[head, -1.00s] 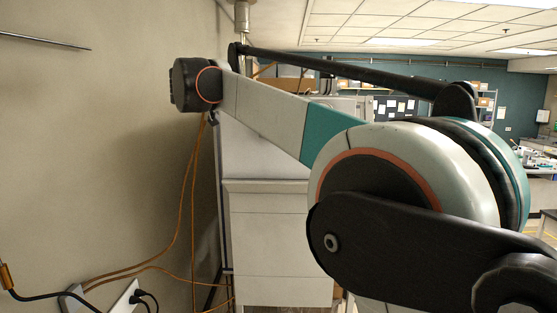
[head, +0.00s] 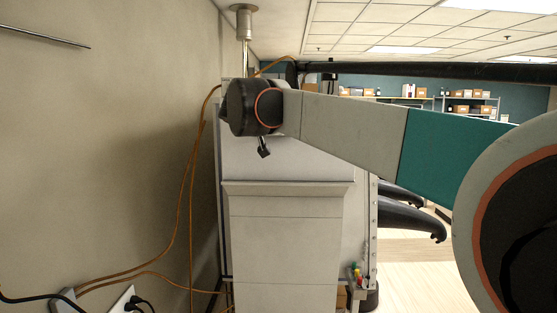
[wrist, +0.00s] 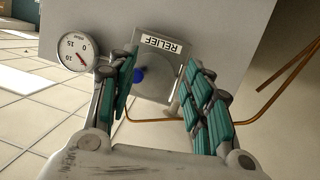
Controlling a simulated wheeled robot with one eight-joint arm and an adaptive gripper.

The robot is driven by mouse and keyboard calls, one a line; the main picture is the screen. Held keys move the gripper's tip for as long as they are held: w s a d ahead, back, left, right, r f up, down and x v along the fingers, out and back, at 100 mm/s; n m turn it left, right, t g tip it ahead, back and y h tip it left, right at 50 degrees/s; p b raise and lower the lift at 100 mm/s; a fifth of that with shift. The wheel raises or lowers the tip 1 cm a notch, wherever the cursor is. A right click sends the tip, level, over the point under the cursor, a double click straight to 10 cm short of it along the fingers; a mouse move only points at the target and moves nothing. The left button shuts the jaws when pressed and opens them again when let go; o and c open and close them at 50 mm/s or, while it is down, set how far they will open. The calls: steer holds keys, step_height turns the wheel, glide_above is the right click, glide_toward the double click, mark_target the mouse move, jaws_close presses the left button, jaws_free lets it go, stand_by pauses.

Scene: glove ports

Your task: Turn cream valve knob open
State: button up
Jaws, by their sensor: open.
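My gripper (wrist: 162,62) is open in the wrist view, with its teal-padded fingers spread and nothing between the pads. Beyond the fingertips is a grey plate (wrist: 157,66) with a white label (wrist: 166,45) reading RELIEF upside down. A small round blue part (wrist: 138,75) shows in front of the plate, close beside the left finger and partly hidden by it. I cannot make out a cream valve knob in either view. In the head view my arm reaches across the cabinet; the gripper's fingers cannot be made out there.
A round gauge (wrist: 77,51) sits left of the plate. An orange cable (wrist: 262,108) runs below and right of it. In the head view, a pale cabinet (head: 285,200) stands by the wall, with black gloves (head: 412,215) and small coloured parts (head: 356,272) at its right side.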

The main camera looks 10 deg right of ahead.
steer(key=s+d+f+g+b, duration=0.1)
steer(key=s+d+f+b, duration=0.1)
steer(key=s+f, duration=0.3)
step_height(320, 180, down, 2)
steer(key=shift+d+b, duration=0.4)
steer(key=shift+b, duration=0.15)
